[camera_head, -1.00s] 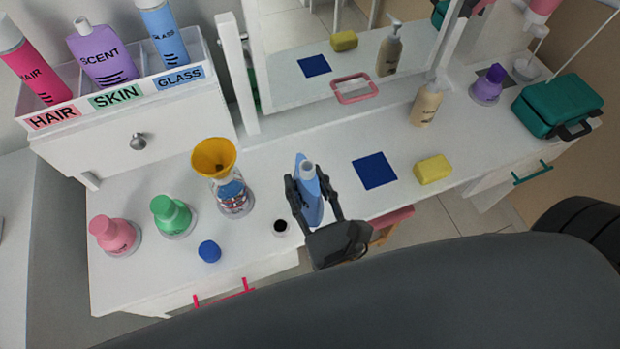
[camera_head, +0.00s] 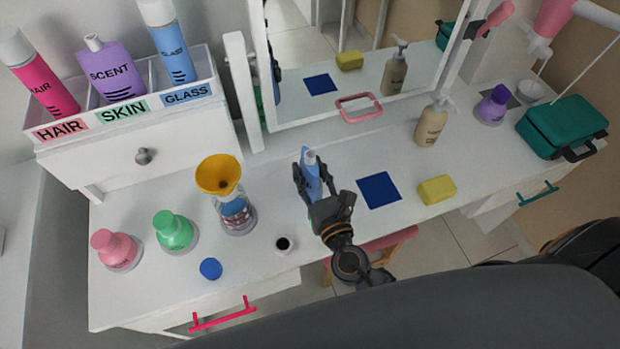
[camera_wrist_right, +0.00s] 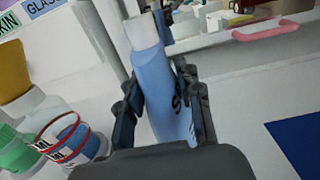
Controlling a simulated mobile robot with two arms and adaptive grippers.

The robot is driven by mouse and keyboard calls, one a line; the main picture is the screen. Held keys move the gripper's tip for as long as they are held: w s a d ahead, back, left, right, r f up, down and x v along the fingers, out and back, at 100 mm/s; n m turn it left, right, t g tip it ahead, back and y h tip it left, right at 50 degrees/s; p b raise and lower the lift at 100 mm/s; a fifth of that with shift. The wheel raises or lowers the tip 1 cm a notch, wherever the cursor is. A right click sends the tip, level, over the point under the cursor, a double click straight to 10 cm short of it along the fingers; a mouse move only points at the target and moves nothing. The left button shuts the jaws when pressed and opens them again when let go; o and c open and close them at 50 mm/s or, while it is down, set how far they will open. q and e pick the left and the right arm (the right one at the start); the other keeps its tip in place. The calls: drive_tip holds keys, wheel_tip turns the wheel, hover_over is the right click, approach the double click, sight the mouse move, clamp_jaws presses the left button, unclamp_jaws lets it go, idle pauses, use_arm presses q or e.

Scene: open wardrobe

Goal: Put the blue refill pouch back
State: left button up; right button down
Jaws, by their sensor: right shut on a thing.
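The blue refill pouch (camera_head: 311,178), with a pale cap, is held by my right gripper (camera_head: 312,182) over the white vanity top. In the right wrist view the pouch (camera_wrist_right: 160,95) stands nearly upright between both fingers of my gripper (camera_wrist_right: 165,105), cap end up. I cannot tell whether its base touches the table. A dark blue square mat (camera_head: 379,190) lies flat to the right of the gripper. A bottle with a yellow funnel (camera_head: 219,174) in its neck stands to the left. My left gripper is not in view.
Pink (camera_head: 114,249) and green (camera_head: 175,231) bottles, a blue cap (camera_head: 210,268) and a small dark-topped cap (camera_head: 285,245) are at the left. A yellow sponge (camera_head: 437,189), beige pump bottle (camera_head: 431,124) and teal case (camera_head: 563,128) are right. A labelled bin (camera_head: 128,116) sits on the drawer unit.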

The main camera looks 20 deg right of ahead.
drive_tip(key=f, duration=0.1)
drive_tip(key=f+b, duration=0.1)
drive_tip(key=f, duration=0.1)
drive_tip(key=shift+w+d+f, duration=0.1)
drive_tip(key=shift+w, duration=0.1)
drive_tip(key=shift+f, duration=0.1)
drive_tip(key=c, duration=0.9)
unclamp_jaws()
drive_tip(key=shift+s, duration=0.1)
